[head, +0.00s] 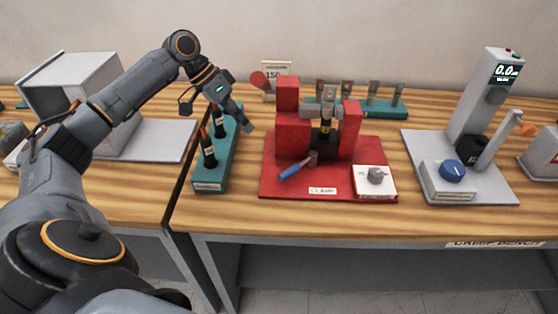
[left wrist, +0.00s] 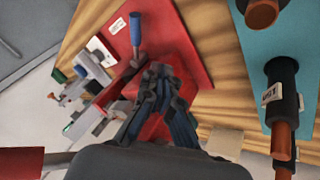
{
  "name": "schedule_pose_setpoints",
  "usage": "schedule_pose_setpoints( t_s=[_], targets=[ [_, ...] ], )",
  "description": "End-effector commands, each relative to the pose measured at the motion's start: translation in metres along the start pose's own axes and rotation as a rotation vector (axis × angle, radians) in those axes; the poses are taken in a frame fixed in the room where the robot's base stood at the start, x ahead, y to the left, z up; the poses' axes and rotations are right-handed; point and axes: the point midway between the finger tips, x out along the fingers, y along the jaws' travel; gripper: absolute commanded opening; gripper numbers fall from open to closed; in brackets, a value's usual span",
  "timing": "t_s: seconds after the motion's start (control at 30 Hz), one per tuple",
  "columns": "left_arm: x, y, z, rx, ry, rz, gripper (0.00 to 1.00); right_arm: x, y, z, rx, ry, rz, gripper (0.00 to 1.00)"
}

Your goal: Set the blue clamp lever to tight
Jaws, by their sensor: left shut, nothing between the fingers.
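The blue-handled clamp lever (head: 290,172) sits at the front of the red clamp (head: 287,115). Its handle points down and to the left from a dark pivot. In the left wrist view the blue handle (left wrist: 135,26) shows beyond my fingers, over the red base. My left gripper (head: 247,125) is shut and empty, above and to the left of the lever and apart from it. Its closed fingertips (left wrist: 158,75) show in the left wrist view. A part with a grey top (head: 327,104) stands upright between the red clamp blocks. My right gripper is not in view.
A teal rack (head: 210,186) with dark parts stands left of the clamp, under my left gripper. A white box with a grey knob (head: 376,175) sits at the clamp base's right front. A grey tester with a blue knob (head: 453,170) stands further right.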

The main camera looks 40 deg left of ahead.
Motion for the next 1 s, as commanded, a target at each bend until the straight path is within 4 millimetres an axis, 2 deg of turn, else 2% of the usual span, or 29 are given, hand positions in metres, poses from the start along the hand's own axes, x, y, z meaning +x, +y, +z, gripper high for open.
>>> schedule_pose_setpoints(
  t_s=[0.17,0.27,0.37,0.73,0.83,1.0],
  targets=[
    [0.002,0.000,0.000,0.000,-0.001,0.000,0.00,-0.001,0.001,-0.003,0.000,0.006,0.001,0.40],
    [0.010,0.001,0.000,0.000,-0.002,0.002,0.00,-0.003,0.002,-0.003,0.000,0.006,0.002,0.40],
    [0.025,0.002,0.000,0.000,-0.003,0.003,0.00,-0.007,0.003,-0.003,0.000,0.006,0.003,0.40],
    [0.102,0.002,-0.001,0.000,-0.002,0.003,0.00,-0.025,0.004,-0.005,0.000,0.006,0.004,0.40],
    [0.109,0.017,0.001,0.003,-0.002,0.001,0.00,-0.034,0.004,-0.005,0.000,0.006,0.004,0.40],
    [0.120,0.030,0.003,0.001,-0.002,0.000,0.00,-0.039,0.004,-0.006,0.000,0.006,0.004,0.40]
  ],
)
